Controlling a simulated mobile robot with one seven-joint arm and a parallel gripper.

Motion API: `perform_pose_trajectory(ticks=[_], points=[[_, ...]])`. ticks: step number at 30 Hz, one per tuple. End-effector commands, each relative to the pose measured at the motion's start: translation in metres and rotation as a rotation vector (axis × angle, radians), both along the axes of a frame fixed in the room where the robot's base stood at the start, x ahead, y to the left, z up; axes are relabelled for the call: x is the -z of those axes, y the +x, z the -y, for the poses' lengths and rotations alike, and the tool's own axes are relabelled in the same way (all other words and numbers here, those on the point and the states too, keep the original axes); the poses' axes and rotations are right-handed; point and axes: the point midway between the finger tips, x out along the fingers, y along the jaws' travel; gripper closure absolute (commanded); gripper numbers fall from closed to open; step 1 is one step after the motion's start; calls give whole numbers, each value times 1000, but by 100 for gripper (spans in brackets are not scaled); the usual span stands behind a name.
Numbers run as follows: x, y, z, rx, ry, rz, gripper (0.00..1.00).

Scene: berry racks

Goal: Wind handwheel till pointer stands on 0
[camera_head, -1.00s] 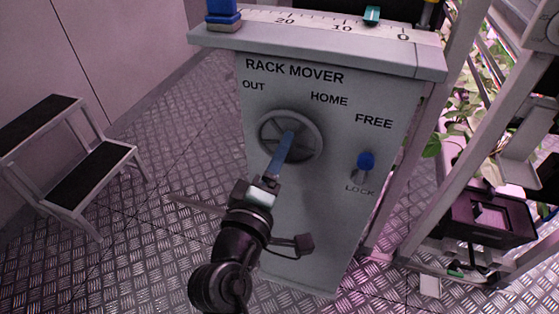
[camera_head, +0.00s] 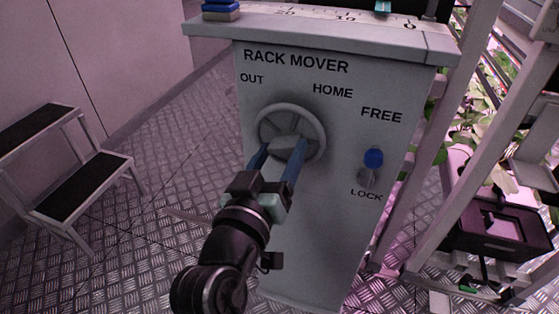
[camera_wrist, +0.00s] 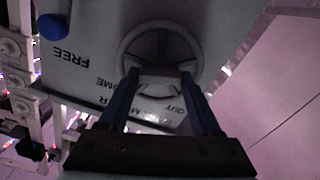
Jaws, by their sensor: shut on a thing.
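The grey handwheel (camera_head: 318,125) is on the front of the rack mover cabinet (camera_head: 330,230); it also shows in the wrist view (camera_wrist: 198,50). My gripper (camera_head: 280,155) is at the wheel, its two blue fingers shut on the pale grip block at the hub. In the wrist view the fingers (camera_wrist: 165,85) stand either side of that block. The teal pointer (camera_head: 383,7) stands between 10 and 0 on the white scale (camera_head: 310,14), roughly midway; its tip against the ticks is cut off by the frame's top.
A blue-knobbed lever (camera_head: 373,158) sits right of the wheel, knob up towards FREE. A blue block (camera_head: 221,8) lies on the cabinet top at left. A step stool (camera_head: 80,185) stands left. Rack posts (camera_head: 440,180) and plants are close on the right.

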Motion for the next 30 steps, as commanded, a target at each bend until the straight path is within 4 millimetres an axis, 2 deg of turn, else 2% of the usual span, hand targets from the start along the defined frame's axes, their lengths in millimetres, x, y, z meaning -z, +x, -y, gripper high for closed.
perform_pose_trajectory(ticks=[21, 30], points=[[3, 0, -1, -1, 641, 207, 91], [3, 0, -1, 1, 845, 271, 91]])
